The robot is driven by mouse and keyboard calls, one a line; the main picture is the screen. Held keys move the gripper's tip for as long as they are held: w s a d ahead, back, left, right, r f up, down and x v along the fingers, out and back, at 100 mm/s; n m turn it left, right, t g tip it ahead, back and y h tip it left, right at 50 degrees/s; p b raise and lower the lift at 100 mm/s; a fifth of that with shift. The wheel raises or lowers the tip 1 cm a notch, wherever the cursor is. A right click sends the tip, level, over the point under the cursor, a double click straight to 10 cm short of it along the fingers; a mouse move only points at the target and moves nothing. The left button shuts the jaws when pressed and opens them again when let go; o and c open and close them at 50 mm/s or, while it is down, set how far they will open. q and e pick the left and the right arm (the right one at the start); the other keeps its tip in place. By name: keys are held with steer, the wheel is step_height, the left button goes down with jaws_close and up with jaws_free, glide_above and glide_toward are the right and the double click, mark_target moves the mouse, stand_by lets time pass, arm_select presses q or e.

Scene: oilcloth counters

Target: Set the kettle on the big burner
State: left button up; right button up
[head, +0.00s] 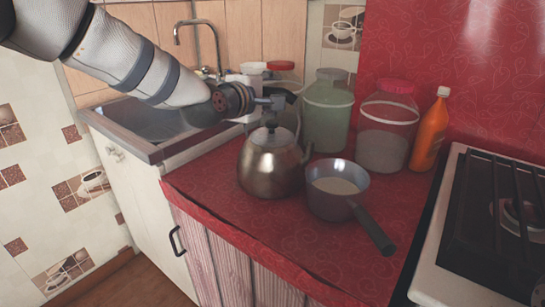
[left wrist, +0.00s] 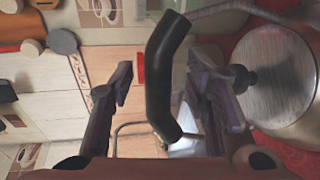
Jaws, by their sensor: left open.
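The kettle (head: 268,168) is a rounded metal pot with a dark lid knob, upright on the red counter. Its black handle (left wrist: 165,75) stands between the two fingers of my left gripper (left wrist: 163,85) in the left wrist view, with gaps on both sides. The kettle's round metal top also shows there at right (left wrist: 275,75). In the head view my left gripper (head: 281,103) is open at the handle, above the kettle. The white stove (head: 440,270) is at the right edge; one burner (head: 517,215) shows under dark grates, its relative size unclear.
A saucepan (head: 322,203) stands close right of the kettle, its dark handle pointing toward the stove. Jars (head: 327,115) (head: 386,130) and an orange bottle (head: 430,132) line the back. The sink (head: 150,125) is at left. Bare counter (head: 265,222) lies in front of the kettle.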

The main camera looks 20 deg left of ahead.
arm_select(q)
steer(key=shift+w+d+f, duration=0.1)
steer(key=shift+w+f, duration=0.05)
steer(key=shift+w, duration=0.1)
steer(key=shift+c, duration=0.4)
